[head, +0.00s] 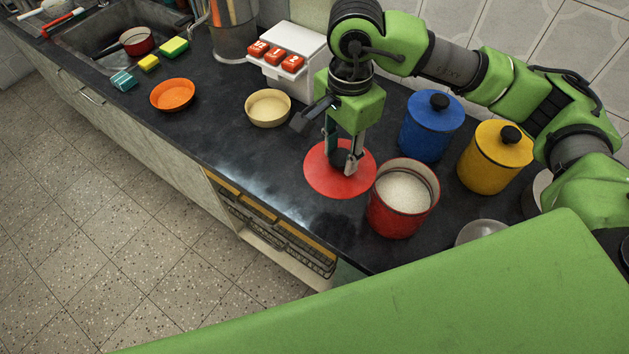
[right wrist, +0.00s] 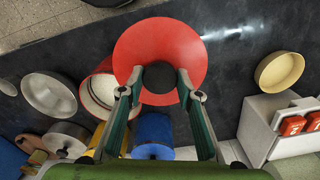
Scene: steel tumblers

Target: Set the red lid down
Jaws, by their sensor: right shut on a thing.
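The red lid (head: 322,178) is a flat red disc with a black knob, beside the red canister in the head view. My right gripper (head: 343,165) points down over it and is shut on its black knob. In the right wrist view the lid (right wrist: 160,45) fills the upper middle, with the knob between the fingertips (right wrist: 160,85). I cannot tell whether the lid touches the counter. The red canister (head: 385,215) stands open just right of the lid, filled with white grains. My left gripper is not in view.
A blue canister (head: 428,130) and a yellow canister (head: 490,165), both lidded, stand behind the red one. A cream bowl (head: 268,108) and an orange bowl (head: 172,95) sit to the left. The dark counter (head: 215,140) is clear between the orange bowl and the lid.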

